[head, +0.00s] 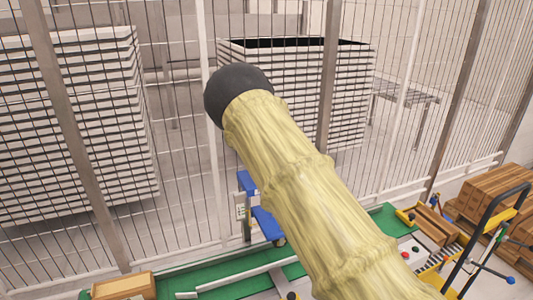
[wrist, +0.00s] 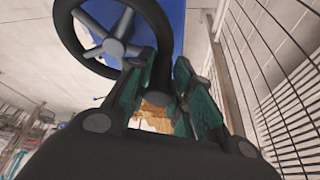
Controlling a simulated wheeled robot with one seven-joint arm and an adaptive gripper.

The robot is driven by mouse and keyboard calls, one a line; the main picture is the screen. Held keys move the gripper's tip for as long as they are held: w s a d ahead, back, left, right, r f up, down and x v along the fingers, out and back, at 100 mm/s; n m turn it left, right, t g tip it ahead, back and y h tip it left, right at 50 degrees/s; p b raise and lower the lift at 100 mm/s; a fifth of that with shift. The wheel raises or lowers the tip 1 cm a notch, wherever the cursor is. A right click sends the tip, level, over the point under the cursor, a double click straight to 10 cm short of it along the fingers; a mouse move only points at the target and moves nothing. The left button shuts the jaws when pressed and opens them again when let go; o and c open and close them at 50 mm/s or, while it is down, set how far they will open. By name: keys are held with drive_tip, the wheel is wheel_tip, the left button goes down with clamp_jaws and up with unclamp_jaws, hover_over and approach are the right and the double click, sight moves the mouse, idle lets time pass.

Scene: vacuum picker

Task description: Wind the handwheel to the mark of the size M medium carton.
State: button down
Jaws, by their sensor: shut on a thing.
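The handwheel (wrist: 114,47) shows at the top of the wrist view, with a black rim, grey spokes and hub, in front of a blue panel (wrist: 165,20). My gripper (wrist: 160,92) is shut on a black part of the handwheel at its lower right. The green-lined fingers lie on either side of it; I cannot tell if it is the rim or a handle. In the head view my arm covers the middle, and neither gripper nor handwheel can be made out. No size mark is readable in either view.
A mesh fence (head: 180,130) runs across the head view, with slatted stacks (head: 75,120) behind it. A green-edged machine bed (head: 190,275) lies below, with blue brackets (head: 264,222) beside my arm. Brown cartons (head: 490,195) and a dark-handled frame (head: 490,232) stand at right.

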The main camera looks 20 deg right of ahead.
drive_tip(key=shift+d, duration=0.1)
drive_tip(key=c, duration=1.3)
unclamp_jaws()
drive_tip(key=shift+c, duration=0.2)
drive_tip(key=v, duration=1.2)
drive_tip(key=shift+r, duration=0.1)
